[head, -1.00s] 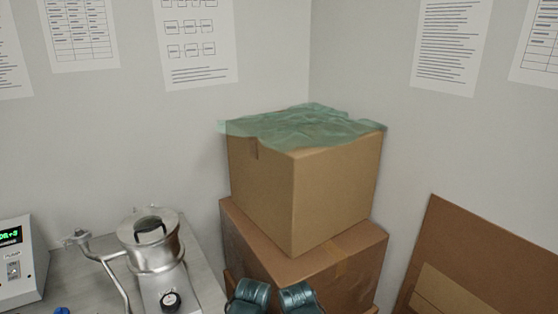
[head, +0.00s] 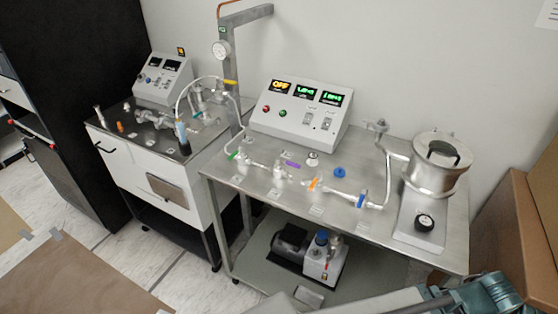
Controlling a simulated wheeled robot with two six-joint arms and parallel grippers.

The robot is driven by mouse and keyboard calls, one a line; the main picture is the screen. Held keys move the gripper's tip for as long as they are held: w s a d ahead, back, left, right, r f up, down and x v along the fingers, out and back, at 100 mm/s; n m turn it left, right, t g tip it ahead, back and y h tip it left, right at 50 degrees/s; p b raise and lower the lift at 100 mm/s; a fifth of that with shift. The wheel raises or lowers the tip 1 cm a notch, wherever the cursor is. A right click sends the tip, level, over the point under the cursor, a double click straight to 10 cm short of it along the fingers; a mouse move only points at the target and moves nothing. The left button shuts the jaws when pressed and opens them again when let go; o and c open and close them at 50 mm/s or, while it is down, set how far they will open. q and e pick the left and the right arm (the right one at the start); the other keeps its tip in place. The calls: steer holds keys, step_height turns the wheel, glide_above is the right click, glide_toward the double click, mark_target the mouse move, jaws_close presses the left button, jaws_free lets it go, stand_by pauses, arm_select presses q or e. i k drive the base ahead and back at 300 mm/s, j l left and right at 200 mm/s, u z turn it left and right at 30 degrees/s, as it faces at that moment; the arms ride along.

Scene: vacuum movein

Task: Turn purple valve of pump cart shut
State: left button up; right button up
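The purple valve (head: 293,163) shows as a small purple handle above the low pipe line on the steel top of the pump cart (head: 228,178). The handle lies slanted, roughly along the run of the pipe. It is too small to tell whether the valve is open or shut. Neither of my gripper's fingertips can be made out. Only grey and teal parts of my own arm show at the bottom right, well away from the valve.
Nearby handles are green (head: 232,155), orange (head: 314,184) and blue (head: 361,200). A control box (head: 299,110) stands behind the pipes, a metal chamber (head: 437,165) to the right. A pump (head: 323,262) sits on the lower shelf. Cardboard boxes (head: 515,225) stand at right.

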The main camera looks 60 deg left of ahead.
mark_target(278, 159)
steer(key=k+j+u, duration=0.1)
steer(key=k+j, duration=0.35)
steer(key=k+u, duration=0.1)
steer(key=u, duration=1.35)
